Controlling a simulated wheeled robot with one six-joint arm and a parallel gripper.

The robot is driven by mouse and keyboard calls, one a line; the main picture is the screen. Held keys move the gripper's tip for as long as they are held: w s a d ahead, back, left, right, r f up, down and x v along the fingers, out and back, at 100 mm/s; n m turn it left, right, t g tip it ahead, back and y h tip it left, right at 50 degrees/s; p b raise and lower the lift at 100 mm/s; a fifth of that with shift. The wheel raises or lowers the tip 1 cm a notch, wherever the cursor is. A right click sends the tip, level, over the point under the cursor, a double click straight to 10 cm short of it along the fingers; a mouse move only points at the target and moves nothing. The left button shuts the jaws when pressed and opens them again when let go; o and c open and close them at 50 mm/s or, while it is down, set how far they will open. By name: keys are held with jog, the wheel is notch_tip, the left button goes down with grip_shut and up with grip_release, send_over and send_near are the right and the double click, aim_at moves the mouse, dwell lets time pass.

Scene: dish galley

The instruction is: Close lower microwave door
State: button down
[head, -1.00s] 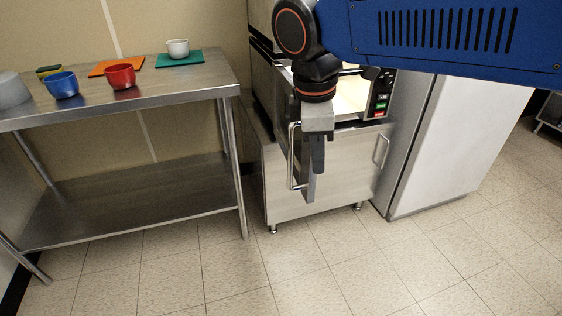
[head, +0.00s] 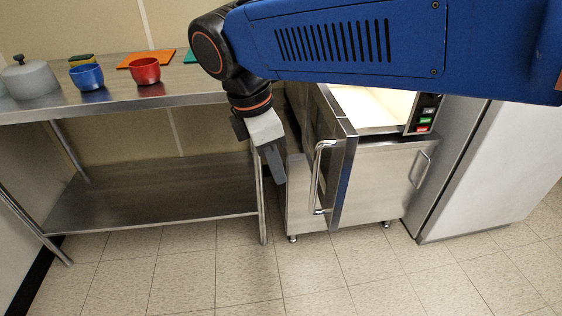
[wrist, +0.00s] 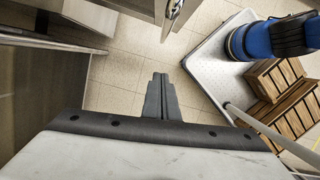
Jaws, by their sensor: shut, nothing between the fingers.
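The lower microwave (head: 372,106) stands on a steel cabinet, its lit interior showing. Its door (head: 345,160) is open and swung out toward me, with a vertical bar handle (head: 320,178) on its outer face. My gripper (head: 276,178) is shut and empty, just left of the door and its handle, apart from them in the head view. In the wrist view, my shut fingers (wrist: 160,95) point over the floor, and a shiny metal piece, probably the handle end (wrist: 174,10), shows above them.
A steel table (head: 120,100) at left carries a grey pot (head: 30,80), a blue bowl (head: 87,77) and a red bowl (head: 145,70). A white fridge (head: 490,160) stands at right. The tiled floor in front is clear. The wrist view shows wooden crates (wrist: 285,95).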

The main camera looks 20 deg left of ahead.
jog(key=w+d+f, duration=0.3)
jog(key=d+f, duration=0.1)
jog(key=f, duration=0.2)
jog(key=shift+w+d+f, duration=0.2)
jog(key=shift+w+f, duration=0.15)
jog(key=shift+d, duration=0.1)
